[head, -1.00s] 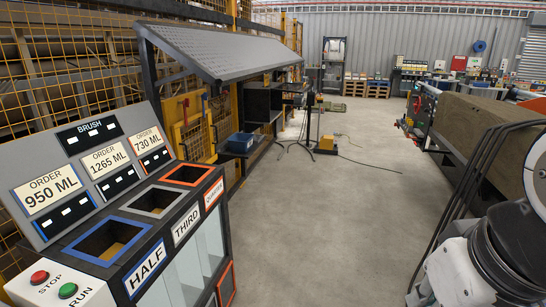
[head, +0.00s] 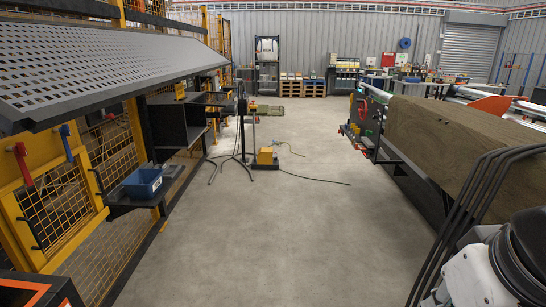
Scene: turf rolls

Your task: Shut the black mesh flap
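A dark grey perforated panel (head: 120,65), which looks like the mesh flap, sticks out from the yellow fence at the upper left like an awning. It is raised and slopes down toward the aisle, above the yellow mesh frame. Its left end runs out of the picture. My gripper is not in view; only part of my arm shows at the lower right, well apart from the panel.
A yellow mesh gate (head: 55,200) with red and blue handles stands under the panel. A blue bin (head: 143,183) sits on a shelf. A stand (head: 243,150) and yellow pedal (head: 267,156) with cables are ahead. A turf-coloured block (head: 440,130) lines the right. The middle floor is clear.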

